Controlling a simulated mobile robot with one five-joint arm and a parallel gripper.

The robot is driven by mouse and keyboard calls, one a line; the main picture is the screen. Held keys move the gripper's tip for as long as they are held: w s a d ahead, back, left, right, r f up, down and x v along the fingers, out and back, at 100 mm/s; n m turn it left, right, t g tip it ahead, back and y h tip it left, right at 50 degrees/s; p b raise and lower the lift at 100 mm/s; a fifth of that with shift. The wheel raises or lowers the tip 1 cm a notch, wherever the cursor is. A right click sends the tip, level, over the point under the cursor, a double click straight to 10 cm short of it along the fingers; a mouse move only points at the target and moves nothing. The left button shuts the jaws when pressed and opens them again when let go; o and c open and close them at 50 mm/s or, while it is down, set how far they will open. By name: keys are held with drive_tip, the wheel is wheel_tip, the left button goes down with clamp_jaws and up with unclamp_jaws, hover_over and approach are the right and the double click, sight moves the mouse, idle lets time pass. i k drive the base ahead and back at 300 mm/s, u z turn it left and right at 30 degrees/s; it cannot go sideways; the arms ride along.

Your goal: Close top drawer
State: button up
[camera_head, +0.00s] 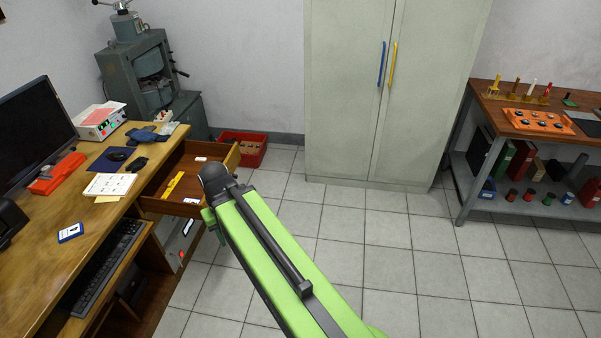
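The top drawer (181,205) of the wooden desk (112,213) is pulled open at the desk's right side. Its front panel (233,156) faces right. A yellow object (173,186) and small white labels lie inside the drawer. My green arm reaches up from the bottom of the view, and its dark end is beside the drawer's near right corner. I cannot tell whether it touches the drawer. My gripper's fingers are hidden or cannot be made out at the arm's end.
A red crate (243,150) stands on the floor behind the drawer. A tall cabinet (340,95) stands at the back. A workbench (540,122) with a lower shelf is at the right. The tiled floor (400,240) between them is clear. A keyboard tray (104,285) sticks out below the desktop.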

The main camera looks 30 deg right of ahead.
sight(183, 159)
drive_tip(key=u, duration=0.15)
drive_tip(key=i, duration=0.9)
drive_tip(key=z, duration=0.75)
drive_tip(key=k, duration=0.7)
drive_tip(key=u, duration=0.25)
drive_tip(key=i, duration=0.7)
drive_tip(key=u, duration=0.7)
drive_tip(key=k, duration=0.2)
drive_tip(key=u, duration=0.65)
